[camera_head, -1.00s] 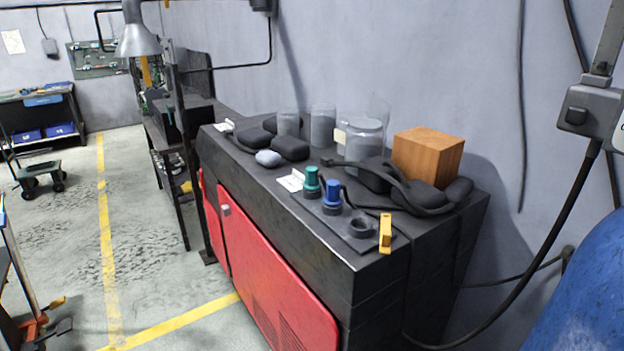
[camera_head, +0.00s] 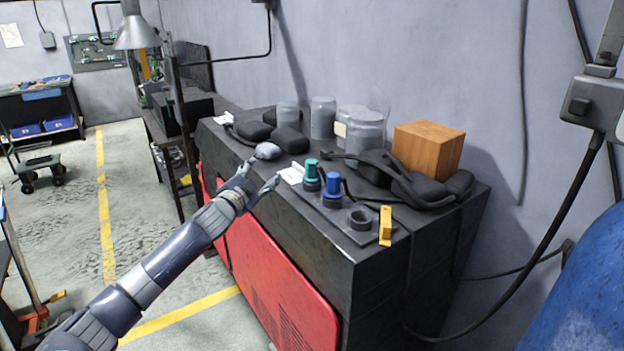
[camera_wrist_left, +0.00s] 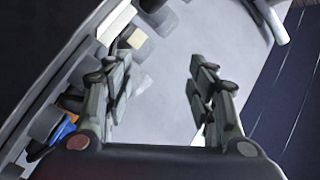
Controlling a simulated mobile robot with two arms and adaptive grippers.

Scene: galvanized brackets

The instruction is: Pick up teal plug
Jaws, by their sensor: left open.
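The teal plug (camera_head: 311,169) stands upright in a dark round socket on the cabinet's dark top. The blue plug (camera_head: 332,183) stands the same way just to its right and nearer. My left gripper (camera_head: 265,174) is at the cabinet's front edge, left of the teal plug and apart from it. Its fingers are spread and empty. The left wrist view shows both fingers of this gripper (camera_wrist_left: 158,62) open with nothing between them; I cannot make out the teal plug there. My right gripper is not in view.
An empty dark ring (camera_head: 359,219) and a yellow block (camera_head: 385,226) sit to the right. Clear jars (camera_head: 365,132), a wooden block (camera_head: 428,148) and dark headset-like items (camera_head: 419,188) stand behind the plugs.

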